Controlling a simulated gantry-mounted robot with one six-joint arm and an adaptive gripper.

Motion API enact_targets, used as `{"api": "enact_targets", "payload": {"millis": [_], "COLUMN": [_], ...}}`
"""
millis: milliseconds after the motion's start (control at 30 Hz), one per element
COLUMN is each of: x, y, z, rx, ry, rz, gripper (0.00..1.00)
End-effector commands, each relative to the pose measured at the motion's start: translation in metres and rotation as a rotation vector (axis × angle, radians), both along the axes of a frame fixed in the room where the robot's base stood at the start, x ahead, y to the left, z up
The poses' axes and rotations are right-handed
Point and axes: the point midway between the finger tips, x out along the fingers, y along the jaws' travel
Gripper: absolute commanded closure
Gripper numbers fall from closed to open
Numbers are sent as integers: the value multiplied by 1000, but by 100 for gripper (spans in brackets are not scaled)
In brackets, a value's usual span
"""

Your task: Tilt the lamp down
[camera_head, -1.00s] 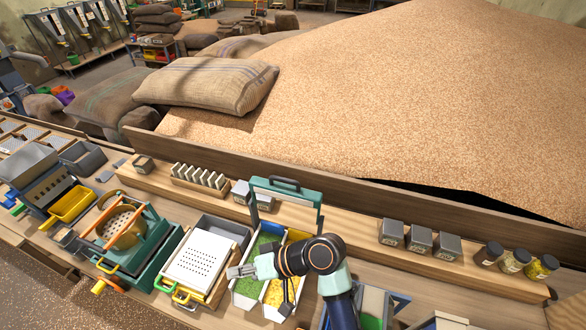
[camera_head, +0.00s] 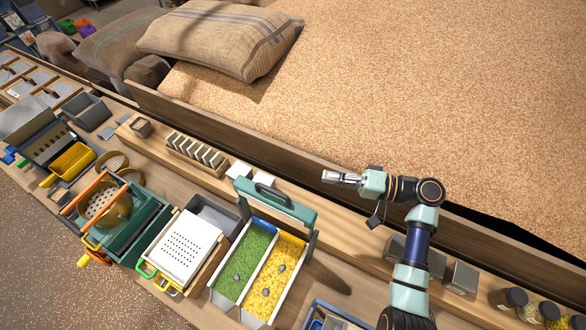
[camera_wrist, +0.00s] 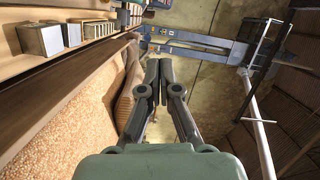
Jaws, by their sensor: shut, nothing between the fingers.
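The lamp appears to be the teal bar-shaped head (camera_head: 275,205) with a dark handle on top, carried on a grey side post (camera_head: 311,243). It stands over the back end of a two-part tray (camera_head: 240,304) that holds green and yellow pieces with a few dark lumps. My gripper (camera_head: 325,176) is shut and empty. In the head view it shows above and to the right of the lamp, pointing left and apart from it. My shut fingers also show in the wrist view (camera_wrist: 158,68), where I cannot make out the lamp.
A white perforated tray (camera_head: 183,246) and a teal machine with a round sieve (camera_head: 105,205) stand left of the two-part tray. A slotted wooden rack (camera_head: 196,153) and metal blocks (camera_head: 461,278) sit on the rear ledge. Behind rise a grain heap (camera_head: 450,90) and sacks (camera_head: 220,38).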

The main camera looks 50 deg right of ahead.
Motion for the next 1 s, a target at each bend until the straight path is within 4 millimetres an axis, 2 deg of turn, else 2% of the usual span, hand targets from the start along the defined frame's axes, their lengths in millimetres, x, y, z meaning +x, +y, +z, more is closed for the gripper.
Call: {"api": "enact_targets", "payload": {"millis": [233,367,800,1000], "x": [2,12,95,87], "y": [1,6,44,72], "z": [0,1,-2,-8], "rx": [0,1,-1,0], "ry": [0,1,2,1], "rz": [1,3,5,1], "gripper": [100,100,100,100]}}
